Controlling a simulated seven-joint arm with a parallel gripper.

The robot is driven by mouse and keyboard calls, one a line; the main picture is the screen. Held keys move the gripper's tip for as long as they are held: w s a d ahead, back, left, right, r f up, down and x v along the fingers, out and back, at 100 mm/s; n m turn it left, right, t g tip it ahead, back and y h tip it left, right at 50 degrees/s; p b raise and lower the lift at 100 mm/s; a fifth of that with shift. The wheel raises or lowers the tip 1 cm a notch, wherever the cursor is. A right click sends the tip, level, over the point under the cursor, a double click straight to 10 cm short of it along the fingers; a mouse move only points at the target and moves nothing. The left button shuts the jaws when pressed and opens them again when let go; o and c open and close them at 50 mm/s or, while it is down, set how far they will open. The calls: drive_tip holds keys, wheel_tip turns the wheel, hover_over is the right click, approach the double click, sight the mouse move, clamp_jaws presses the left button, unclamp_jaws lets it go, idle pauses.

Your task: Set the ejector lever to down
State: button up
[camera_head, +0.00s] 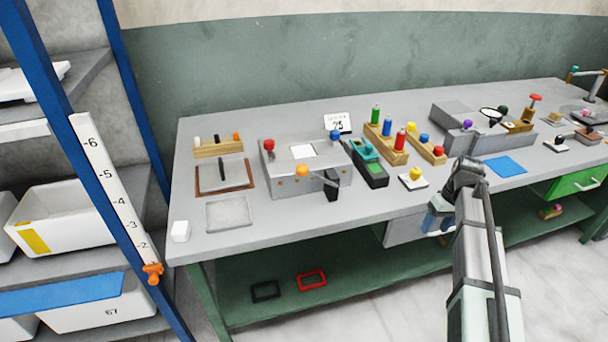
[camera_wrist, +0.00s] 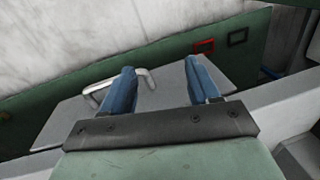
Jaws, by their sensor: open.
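A grey press box (camera_head: 285,180) stands on the left half of the bench. It carries a red-knobbed lever (camera_head: 269,147), a blue-knobbed lever (camera_head: 335,135) and an orange-knobbed lever (camera_head: 303,171) at its front, whose arm runs sideways to a black block (camera_head: 332,190). No readable label tells which one is the ejector lever. My gripper (camera_head: 440,220) is at the bench's front edge, right of and apart from this press. In the wrist view its blue fingers (camera_wrist: 160,66) are spread with nothing held between them.
A grey drawer (camera_wrist: 165,100) with a pale handle (camera_wrist: 115,88) lies beyond my fingers. A second grey press (camera_head: 455,125) stands at the right. Wooden racks with coloured pegs (camera_head: 387,130) and a yellow-knobbed switch (camera_head: 414,175) stand between. The bench's front left is mostly clear.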

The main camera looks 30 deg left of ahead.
drive_tip(key=a+r+n, duration=0.3)
drive_tip(key=a+r, duration=0.3)
drive_tip(key=r, duration=0.1)
wheel_tip(320, 180, up, 22)
drive_tip(key=n+t+h, duration=0.1)
drive_tip(key=n, duration=1.2)
hover_over(304, 175)
drive_tip(key=w, duration=0.1)
drive_tip(key=shift+w+a+f, duration=0.1)
drive_tip(key=shift+a+f, duration=0.05)
drive_tip(key=shift+a, duration=0.3)
wheel_tip(304, 175, down, 13)
drive_tip(key=shift+w, duration=0.1)
drive_tip(key=shift+c, duration=0.3)
clamp_jaws()
